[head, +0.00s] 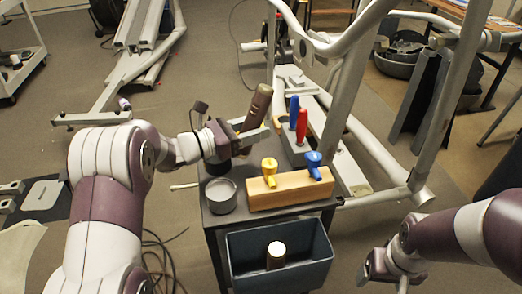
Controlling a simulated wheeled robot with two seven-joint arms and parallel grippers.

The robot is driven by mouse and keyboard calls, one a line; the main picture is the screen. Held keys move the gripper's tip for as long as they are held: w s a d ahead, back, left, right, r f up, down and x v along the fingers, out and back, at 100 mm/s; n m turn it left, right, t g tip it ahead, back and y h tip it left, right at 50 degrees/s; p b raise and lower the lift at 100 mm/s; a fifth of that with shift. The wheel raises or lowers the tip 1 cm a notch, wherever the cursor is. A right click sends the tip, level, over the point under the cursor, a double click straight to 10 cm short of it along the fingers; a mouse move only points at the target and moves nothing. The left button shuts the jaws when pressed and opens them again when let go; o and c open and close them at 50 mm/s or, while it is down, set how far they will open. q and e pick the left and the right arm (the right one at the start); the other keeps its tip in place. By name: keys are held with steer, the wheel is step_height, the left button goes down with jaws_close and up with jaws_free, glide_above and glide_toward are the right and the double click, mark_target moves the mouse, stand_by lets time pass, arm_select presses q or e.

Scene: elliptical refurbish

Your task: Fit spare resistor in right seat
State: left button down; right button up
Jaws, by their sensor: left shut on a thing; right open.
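My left gripper (240,139) is over the back left of the small dark bench. It is shut on a brown cylinder (259,103), which stands tilted up and to the right from the fingers. I cannot tell for sure whether this cylinder is the spare resistor. No seat for a resistor can be made out clearly; the grey frame (341,100) of the elliptical stands behind and right of the bench. My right gripper (382,272) is low at the bottom right, open and empty, apart from the bench.
On the bench (222,218) are a wooden block (290,190) with yellow and blue pieces, and a round grey tin (221,195). Red (302,125) and blue (294,110) handles stand upright behind. A grey bin (305,262) at the front holds a pale-topped cylinder (276,253).

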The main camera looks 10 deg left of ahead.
arm_select(q)
steer(key=f, duration=0.1)
steer(key=d+f, duration=0.1)
steer(key=f, duration=0.1)
steer(key=d+f, duration=0.1)
steer(key=f, duration=0.1)
steer(key=shift+f, duration=0.15)
